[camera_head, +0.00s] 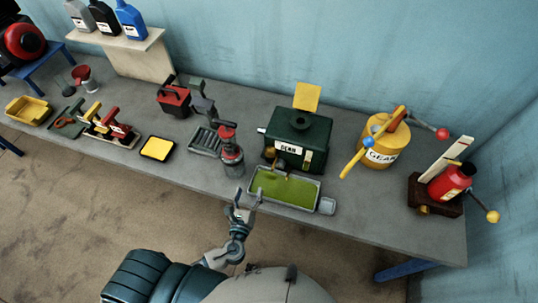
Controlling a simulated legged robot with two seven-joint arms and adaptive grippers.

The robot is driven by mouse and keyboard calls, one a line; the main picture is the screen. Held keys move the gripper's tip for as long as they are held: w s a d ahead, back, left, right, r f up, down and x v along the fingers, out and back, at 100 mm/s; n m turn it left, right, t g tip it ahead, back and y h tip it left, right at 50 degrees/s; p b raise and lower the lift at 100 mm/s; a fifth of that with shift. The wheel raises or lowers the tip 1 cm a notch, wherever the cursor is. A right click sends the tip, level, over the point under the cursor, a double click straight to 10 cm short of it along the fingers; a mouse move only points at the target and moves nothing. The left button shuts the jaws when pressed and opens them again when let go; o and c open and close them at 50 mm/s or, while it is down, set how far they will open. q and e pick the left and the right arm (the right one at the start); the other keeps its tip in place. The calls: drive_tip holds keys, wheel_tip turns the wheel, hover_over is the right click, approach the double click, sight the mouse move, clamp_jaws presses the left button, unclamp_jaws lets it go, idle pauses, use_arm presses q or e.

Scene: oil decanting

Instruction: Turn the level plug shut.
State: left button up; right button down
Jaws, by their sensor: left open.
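A dark green gear-oil housing (300,137) stands at the back of the table with a yellow flap (307,97) raised on top. Small brass fittings (269,153) show low on its front face; which one is the level plug, and how far it is turned, is too small to tell. A grey tray (316,182) holding yellow-green oil sits in front of the housing. My left gripper (243,198) is open and empty at the table's front edge, left of the tray and apart from the fittings. My right gripper is out of view.
A glass jar with a red top (231,155) stands close left of the housing. A yellow gear can (386,143) and a red bottle on a dark stand (450,181) stand to the right. A small grey pad (327,206) lies by the tray. The right front tabletop is clear.

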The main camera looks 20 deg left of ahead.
sight(269, 155)
use_arm(q)
drive_tip(key=w+d+m, duration=0.1)
drive_tip(key=w, duration=0.4)
drive_tip(key=w+m+h+p, duration=0.1)
drive_tip(key=w+m, duration=0.1)
drive_tip(key=w, duration=0.3)
drive_tip(key=w+d+m+h+p, duration=0.1)
drive_tip(key=w, duration=0.5)
drive_tip(key=shift+w+d+t, duration=0.1)
drive_tip(key=shift+d+t, duration=0.2)
drive_tip(key=shift+t, duration=0.1)
drive_tip(key=shift+w, duration=0.55)
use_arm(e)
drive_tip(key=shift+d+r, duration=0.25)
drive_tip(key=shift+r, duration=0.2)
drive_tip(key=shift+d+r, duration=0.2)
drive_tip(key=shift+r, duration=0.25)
use_arm(q)
drive_tip(key=shift+a, duration=0.1)
drive_tip(key=c, duration=1.2)
drive_tip(key=shift+o, duration=0.2)
